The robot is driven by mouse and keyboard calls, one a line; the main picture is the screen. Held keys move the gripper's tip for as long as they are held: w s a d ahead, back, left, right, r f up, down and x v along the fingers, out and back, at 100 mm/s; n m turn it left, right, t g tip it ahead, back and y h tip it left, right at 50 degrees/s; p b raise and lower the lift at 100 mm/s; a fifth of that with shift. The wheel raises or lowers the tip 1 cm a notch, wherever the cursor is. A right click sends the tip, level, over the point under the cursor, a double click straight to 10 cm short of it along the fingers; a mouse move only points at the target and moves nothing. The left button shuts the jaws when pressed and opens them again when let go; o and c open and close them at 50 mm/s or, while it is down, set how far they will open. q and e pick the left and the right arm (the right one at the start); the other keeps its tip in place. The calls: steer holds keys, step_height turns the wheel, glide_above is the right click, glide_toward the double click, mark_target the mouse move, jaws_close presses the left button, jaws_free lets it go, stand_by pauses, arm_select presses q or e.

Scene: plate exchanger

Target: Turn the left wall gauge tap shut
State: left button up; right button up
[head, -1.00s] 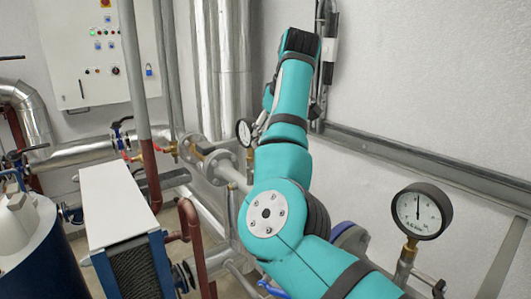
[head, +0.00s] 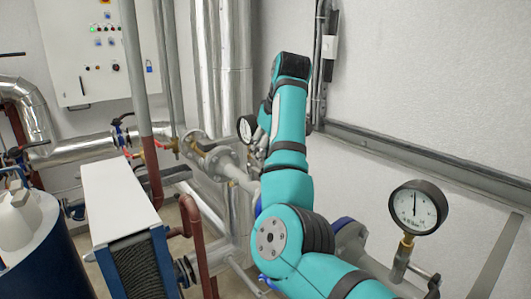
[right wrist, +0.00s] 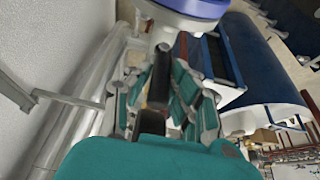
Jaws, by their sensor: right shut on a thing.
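The left wall gauge (head: 245,128) is a round white dial in a dark case at mid-picture in the head view, partly covered by my right arm. My right gripper (head: 259,152) is just right of and below this gauge, mostly hidden behind my own turquoise arm. In the right wrist view its fingers (right wrist: 158,98) are closed around a dark, narrow piece between them. This fits the left gauge's tap, but the tap's handle and its angle cannot be made out clearly. My left gripper is not in view.
A second wall gauge (head: 417,207) with a brass fitting stands at the right. A flanged grey pipe (head: 219,163) runs close to the gripper. A white-topped plate exchanger (head: 118,200) and a blue tank (head: 40,245) stand left. A control cabinet (head: 98,45) hangs behind.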

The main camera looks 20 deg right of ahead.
jaws_close()
steer(key=shift+f, duration=0.1)
steer(key=shift+s+a+f+h+b, duration=0.1)
steer(key=shift+a+h+b, duration=0.15)
steer(key=shift+h+b, duration=0.25)
steer(key=b, duration=0.1)
steer(key=a+h+b, duration=0.1)
steer(key=t+h+b, duration=0.1)
steer(key=shift+s+a+f+n, duration=0.2)
steer(key=shift+s+f+n, duration=0.05)
steer(key=shift+n, duration=0.15)
steer(key=shift+s+a+f+n+t+h+b, duration=0.15)
steer(key=shift+a+t+h+b, duration=0.25)
steer(key=shift+h+b, duration=0.45)
steer(key=shift+s+a+f+n+t+h+b, duration=0.15)
steer(key=shift+a+t+h+b, duration=0.2)
steer(key=shift+h+b, duration=0.45)
steer(key=shift+r, duration=0.1)
